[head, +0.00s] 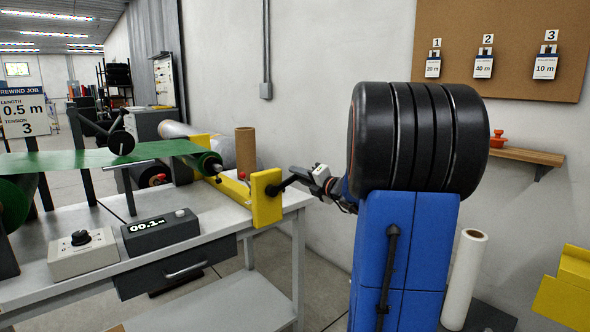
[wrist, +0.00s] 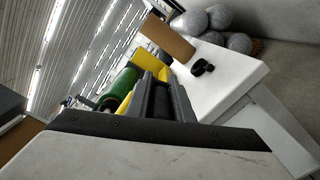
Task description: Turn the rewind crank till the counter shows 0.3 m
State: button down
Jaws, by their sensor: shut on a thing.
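The rewind crank (head: 277,188) is a black arm on the right face of the yellow end bracket (head: 265,205). My gripper (head: 298,177) reaches in from the right and is shut on the crank's handle, which the jaws mostly hide. In the wrist view my gripper (wrist: 163,100) points at the yellow bracket, and the held handle cannot be made out. The counter (head: 160,231) is a dark box on the bench; its lit display appears to read 00.1, with the last part hard to read. A green web (head: 110,157) runs to the green roll (head: 205,163) beside the bracket.
A grey control box with a black knob (head: 80,240) stands left of the counter. A job sign (head: 22,112) reads length 0.5 m, tension 3. A cardboard core (head: 245,152) stands behind the bracket. A white roll (head: 465,275) stands on the floor at right.

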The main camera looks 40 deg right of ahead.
notch_tip(320, 180, down, 9)
jog(key=a+m, duration=0.1)
jog(key=m, duration=0.6)
jog(key=shift+m, duration=0.4)
jog(key=shift+f, duration=0.1)
jog(key=shift+a, duration=0.1)
jog(key=c, duration=1.6)
grip_release()
jog(key=shift+s, duration=0.15)
